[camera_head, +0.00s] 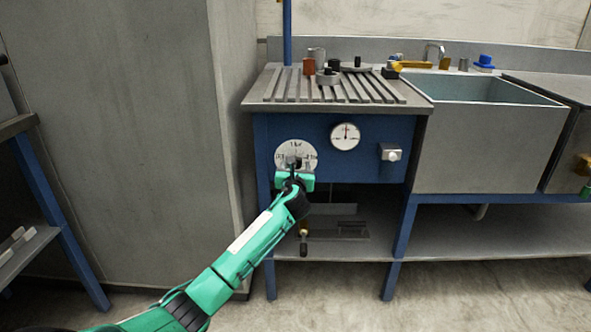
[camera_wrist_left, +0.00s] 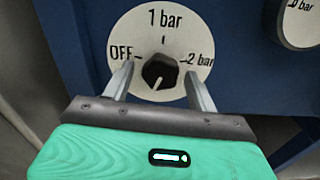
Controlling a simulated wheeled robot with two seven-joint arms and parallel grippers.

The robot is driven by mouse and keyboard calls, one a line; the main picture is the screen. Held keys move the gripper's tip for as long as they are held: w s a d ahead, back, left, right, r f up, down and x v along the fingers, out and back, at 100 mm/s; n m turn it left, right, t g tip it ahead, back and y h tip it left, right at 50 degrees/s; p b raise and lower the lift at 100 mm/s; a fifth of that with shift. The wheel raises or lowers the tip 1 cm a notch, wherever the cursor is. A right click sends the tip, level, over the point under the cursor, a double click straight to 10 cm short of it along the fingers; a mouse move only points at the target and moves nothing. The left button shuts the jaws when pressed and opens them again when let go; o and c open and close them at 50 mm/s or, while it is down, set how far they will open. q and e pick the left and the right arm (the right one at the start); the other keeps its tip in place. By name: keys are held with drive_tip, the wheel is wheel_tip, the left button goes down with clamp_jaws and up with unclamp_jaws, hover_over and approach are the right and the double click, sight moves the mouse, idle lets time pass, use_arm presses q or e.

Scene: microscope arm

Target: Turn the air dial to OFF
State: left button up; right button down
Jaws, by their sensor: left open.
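The air dial (camera_wrist_left: 163,18) is a white round plate on the blue bench front, marked OFF at left, 1 bar at top and 2 bar at right. It also shows in the head view (camera_head: 296,147), partly hidden by my gripper. A black knob (camera_wrist_left: 160,71) sits at its centre, with a pale line on its lower part in the left wrist view. My left gripper (camera_wrist_left: 159,78) is open, one finger on each side of the knob. It also shows in the head view (camera_head: 295,168). Contact with the knob cannot be told. My right gripper is not in view.
A round pressure gauge (camera_head: 345,136) is right of the dial, with a pale switch (camera_head: 391,153) further right. The slatted bench top (camera_head: 420,101) holds small parts. A sink (camera_head: 485,145) stands to the right, and a tall grey cabinet (camera_head: 120,130) to the left.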

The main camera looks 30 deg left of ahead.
use_arm(q)
drive_tip(key=c, duration=1)
